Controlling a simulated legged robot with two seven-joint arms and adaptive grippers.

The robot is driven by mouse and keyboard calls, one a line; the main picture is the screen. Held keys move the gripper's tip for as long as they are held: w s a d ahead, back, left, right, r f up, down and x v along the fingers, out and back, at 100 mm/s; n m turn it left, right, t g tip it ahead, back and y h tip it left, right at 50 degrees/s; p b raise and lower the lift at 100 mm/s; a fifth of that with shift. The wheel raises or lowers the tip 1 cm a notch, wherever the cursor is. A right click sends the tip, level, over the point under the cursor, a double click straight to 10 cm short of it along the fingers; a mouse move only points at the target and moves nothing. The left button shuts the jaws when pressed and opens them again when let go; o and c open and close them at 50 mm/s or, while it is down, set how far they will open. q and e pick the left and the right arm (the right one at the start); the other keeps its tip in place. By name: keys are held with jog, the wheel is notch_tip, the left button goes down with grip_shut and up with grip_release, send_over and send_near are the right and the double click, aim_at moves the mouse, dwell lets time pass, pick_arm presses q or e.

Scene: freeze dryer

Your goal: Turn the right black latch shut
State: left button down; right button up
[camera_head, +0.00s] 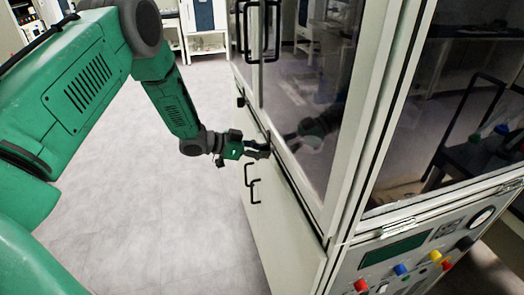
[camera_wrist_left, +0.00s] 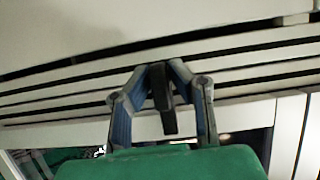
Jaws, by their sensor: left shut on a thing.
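The freeze dryer (camera_head: 290,215) is a tall pale cabinet with glass upper doors. My left gripper (camera_head: 262,149) reaches its side at the seam between the upper doors and the lower panel. In the left wrist view the left gripper (camera_wrist_left: 160,80) has its fingers closed around a narrow black latch (camera_wrist_left: 165,110). The latch stands roughly up and down in that view, across the dark horizontal seams. In the head view the fingers mostly hide this latch. Another small black latch (camera_head: 240,101) shows farther along the same seam. My right gripper is not in view.
Black handles stick out from the upper doors (camera_head: 273,30) and the lower doors (camera_head: 254,190). A control panel (camera_head: 420,262) with coloured knobs is on the cabinet's right face. The floor (camera_head: 150,230) left of the cabinet is clear. White shelving (camera_head: 205,40) stands at the back.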

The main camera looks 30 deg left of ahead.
pick_arm(q)
jog(key=shift+w+r, duration=0.2)
jog(key=shift+r, duration=0.1)
jog(key=c, duration=1.5)
grip_release()
jog(key=shift+c, duration=0.2)
jog(key=shift+d+f, duration=0.1)
jog(key=shift+s+a, duration=0.25)
jog(key=v, duration=1.1)
jog(key=shift+a, duration=0.15)
